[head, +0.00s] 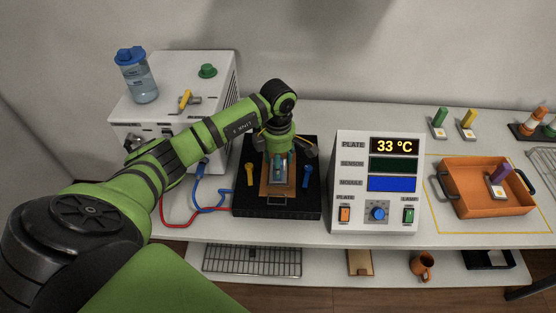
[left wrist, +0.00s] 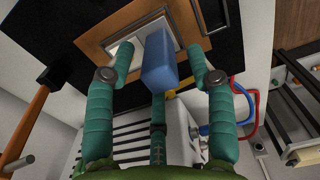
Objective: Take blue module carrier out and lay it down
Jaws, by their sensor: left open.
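The blue module carrier's handle (left wrist: 158,58) stands up from a pale square base (left wrist: 137,36) on a copper-coloured plate in the left wrist view. My left gripper (left wrist: 160,75) is open, with its teal fingers spread on both sides of the handle and apart from it. In the head view this gripper (head: 279,158) points down over the copper plate (head: 266,189), set in a black fixture (head: 276,210). It hides most of the carrier there. My right gripper is not in view.
Yellow (head: 249,175) and blue (head: 306,176) posts flank the plate. A control box (head: 376,185) reading 33 °C stands to the right. An orange tray (head: 470,207) holds a purple carrier (head: 496,174). Green (head: 440,119) and yellow (head: 468,119) carriers stand behind it. A white unit (head: 185,88) is at left.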

